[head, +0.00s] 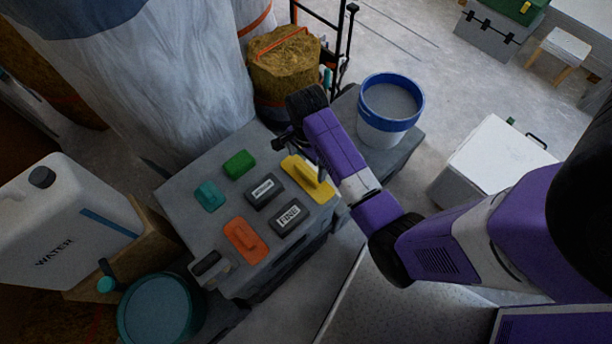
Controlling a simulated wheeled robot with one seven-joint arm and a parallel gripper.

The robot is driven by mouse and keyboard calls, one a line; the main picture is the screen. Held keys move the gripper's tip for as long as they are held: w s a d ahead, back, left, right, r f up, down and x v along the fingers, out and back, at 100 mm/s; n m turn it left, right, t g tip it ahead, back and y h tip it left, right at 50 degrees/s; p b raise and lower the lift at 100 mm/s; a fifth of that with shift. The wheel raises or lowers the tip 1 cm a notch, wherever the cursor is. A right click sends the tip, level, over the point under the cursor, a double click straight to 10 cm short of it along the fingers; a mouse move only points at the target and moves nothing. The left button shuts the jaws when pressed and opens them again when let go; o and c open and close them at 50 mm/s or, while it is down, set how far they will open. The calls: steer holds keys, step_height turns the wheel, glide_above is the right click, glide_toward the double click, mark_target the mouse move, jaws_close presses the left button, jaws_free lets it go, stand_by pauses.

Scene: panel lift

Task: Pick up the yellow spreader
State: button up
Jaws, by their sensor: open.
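The yellow spreader (308,180) lies at the right side of a grey work surface (180,172). It is a flat yellow piece with a raised grip along it. My gripper (281,143) is at the end of my purple and white arm, up and left of the spreader in the picture. It looks dark and small here. It is open, with nothing seen between its fingers. The gripper and spreader appear apart, but I cannot judge the height between them.
Other tools share the surface: a green block (239,164), a teal one (209,196), an orange one (246,240) and dark labelled blocks (289,217). A blue-rimmed bucket (390,105) stands right of my forearm. A white water container (62,222) is at left.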

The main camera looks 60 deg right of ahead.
mark_target(307, 173)
steer(key=shift+f, duration=3.2)
steer(key=c, duration=1.1)
steer(key=shift+r, duration=0.1)
steer(key=shift+r+p, duration=2.4)
steer(key=shift+r, duration=7.55)
